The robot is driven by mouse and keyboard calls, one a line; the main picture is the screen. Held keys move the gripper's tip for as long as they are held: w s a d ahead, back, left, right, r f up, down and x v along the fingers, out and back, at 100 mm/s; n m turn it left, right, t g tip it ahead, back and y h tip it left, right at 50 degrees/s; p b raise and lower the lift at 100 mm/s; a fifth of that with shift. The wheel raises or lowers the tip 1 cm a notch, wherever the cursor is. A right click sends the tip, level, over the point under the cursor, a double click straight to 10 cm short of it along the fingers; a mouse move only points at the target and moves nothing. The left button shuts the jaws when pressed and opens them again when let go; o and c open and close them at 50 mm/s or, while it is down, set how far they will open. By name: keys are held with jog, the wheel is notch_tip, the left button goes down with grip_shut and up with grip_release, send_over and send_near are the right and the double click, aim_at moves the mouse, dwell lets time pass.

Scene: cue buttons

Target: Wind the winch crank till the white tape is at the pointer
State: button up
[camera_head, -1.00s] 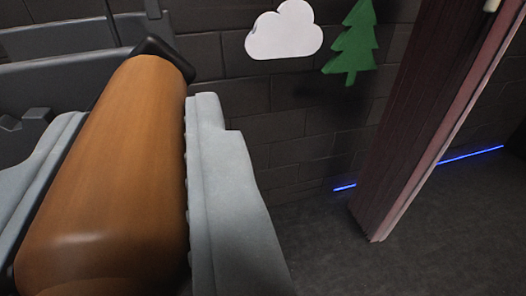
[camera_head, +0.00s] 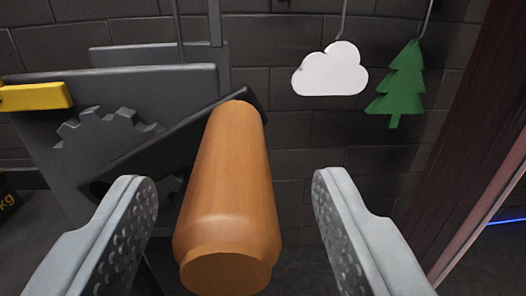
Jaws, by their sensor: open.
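The winch crank's wooden handle (camera_head: 228,190) points toward me, with its round end nearest. It joins a dark crank arm (camera_head: 150,150) that slants up to the right. Behind it are a grey toothed gear (camera_head: 100,135) and the winch's grey side plate (camera_head: 190,88). My gripper (camera_head: 235,183) is open, one finger on each side of the handle, with gaps on both sides. I see no white tape. A yellow bar (camera_head: 35,96) sits at the left edge; I cannot tell if it is the pointer.
A white cloud (camera_head: 330,72) and a green tree (camera_head: 400,85) hang before the dark brick wall. A dark reddish panel (camera_head: 455,160) stands at the right. A black and yellow object (camera_head: 8,200) shows at the lower left.

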jog(key=s, duration=0.7)
jog(key=shift+s, duration=0.25)
dwell(0.3)
jog(key=s+r, duration=0.3)
jog(key=s, duration=0.8)
jog(key=s+a+r, duration=0.1)
jog(key=s+r, duration=0.2)
jog(key=s, duration=0.8)
jog(key=s+r, duration=0.4)
jog(key=s, duration=0.7)
jog(key=s+f, duration=0.3)
jog(key=s, duration=1)
jog(key=shift+a+g, duration=0.15)
jog(key=shift+g, duration=0.15)
